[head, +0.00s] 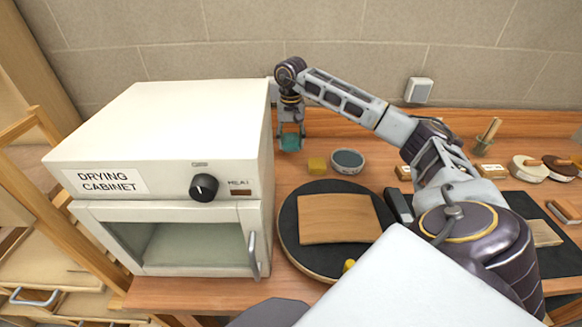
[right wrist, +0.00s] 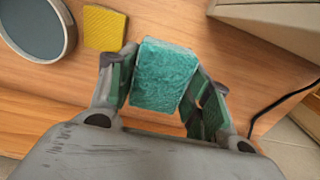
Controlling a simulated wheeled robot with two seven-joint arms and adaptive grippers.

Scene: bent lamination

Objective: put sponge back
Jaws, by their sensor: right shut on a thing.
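A teal sponge (right wrist: 163,76) is between the fingers of my right gripper (right wrist: 160,88), which is shut on it. In the head view the right gripper (head: 290,128) points down beside the back right of the drying cabinet, with the sponge (head: 291,142) at its tips. I cannot tell whether the sponge touches the table. A small yellow block (head: 317,165) lies to its right; it also shows in the right wrist view (right wrist: 105,28). A round dish with a grey-blue inside (head: 348,160) is beside the yellow block. My left gripper is not in view.
The white drying cabinet (head: 165,125) stands left, its glass door shut. A wooden board (head: 338,218) lies on a round black turntable (head: 288,232) in front. A jar with a brush (head: 488,135) and round pieces (head: 528,167) are at right. A black cable (right wrist: 283,100) lies near the gripper.

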